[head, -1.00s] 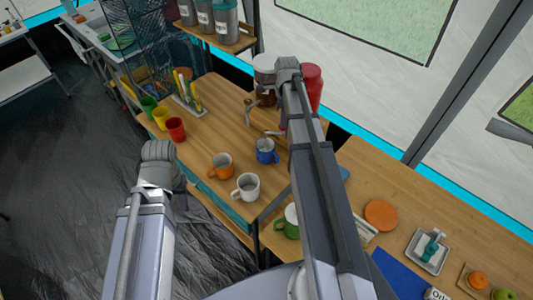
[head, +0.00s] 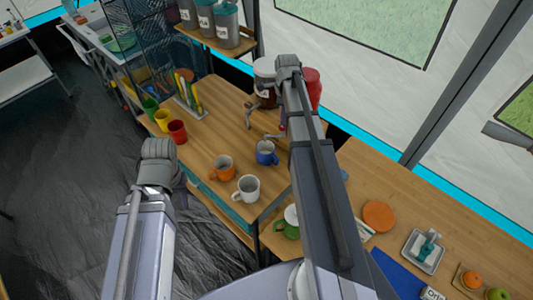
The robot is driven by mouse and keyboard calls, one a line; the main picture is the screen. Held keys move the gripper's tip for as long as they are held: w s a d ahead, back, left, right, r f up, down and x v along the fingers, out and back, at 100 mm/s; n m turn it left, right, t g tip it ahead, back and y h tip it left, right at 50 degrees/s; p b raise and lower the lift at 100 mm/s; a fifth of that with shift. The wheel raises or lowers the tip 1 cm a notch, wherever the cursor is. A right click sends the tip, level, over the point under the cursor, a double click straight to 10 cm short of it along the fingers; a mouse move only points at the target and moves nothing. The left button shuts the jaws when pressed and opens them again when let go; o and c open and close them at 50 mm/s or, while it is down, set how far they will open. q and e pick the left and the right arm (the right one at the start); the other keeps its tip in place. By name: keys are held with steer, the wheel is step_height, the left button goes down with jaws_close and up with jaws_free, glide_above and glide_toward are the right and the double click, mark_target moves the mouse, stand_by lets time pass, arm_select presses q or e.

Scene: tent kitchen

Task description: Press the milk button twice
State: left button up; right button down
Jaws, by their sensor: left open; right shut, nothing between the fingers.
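A brown container with a pale label (head: 265,84) and a red container (head: 312,84) stand at the back of the wooden counter. Metal spout-like parts (head: 249,115) show in front of the brown container. No milk button can be made out. My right arm reaches across the counter, and its grey joint is in front of these containers. My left arm ends in view at a grey joint left of the counter. Neither arm's fingers show; they are hidden below or behind the arms.
An orange mug (head: 222,168), a white mug (head: 246,189) and a blue mug (head: 266,153) stand left of my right arm. A green mug (head: 287,223) is nearer. Red (head: 177,132), yellow (head: 162,120) and green cups line the left edge. Canisters (head: 228,24) stand on a shelf.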

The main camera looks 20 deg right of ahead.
stand_by(0.4)
step_height(320, 180, up, 6)
steer(key=p, duration=0.6)
steer(key=shift+s+f, duration=0.1)
stand_by(0.6)
